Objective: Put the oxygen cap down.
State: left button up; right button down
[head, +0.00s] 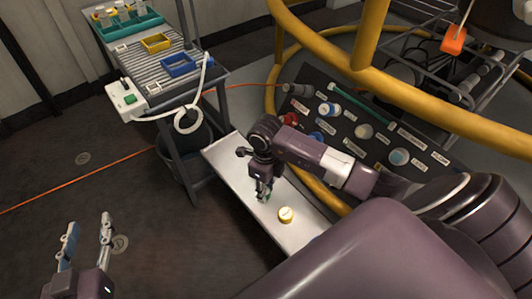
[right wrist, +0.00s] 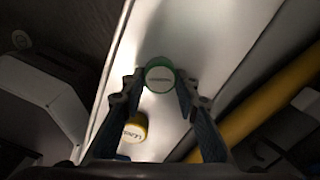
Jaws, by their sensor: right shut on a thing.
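The oxygen cap (right wrist: 160,76) is green with a white labelled top; its lettering is too small to read surely. My right gripper (right wrist: 158,88) is shut on it, one finger on each side. In the head view the right gripper (head: 264,190) points down over a white bench top (head: 232,162), with a bit of green at its fingertips. I cannot tell whether the cap touches the surface. My left gripper (head: 86,232) is open and empty over the floor at the lower left.
A yellow cap with a white top (head: 286,215) stands on the bench close to the right gripper. A dark panel (head: 345,125) with several labelled caps lies behind, near yellow railing (head: 420,92). A grey cart (head: 165,67) with trays stands at upper left.

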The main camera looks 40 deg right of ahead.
jog(key=c, duration=1.5)
grip_release()
jog(key=shift+r, duration=0.1)
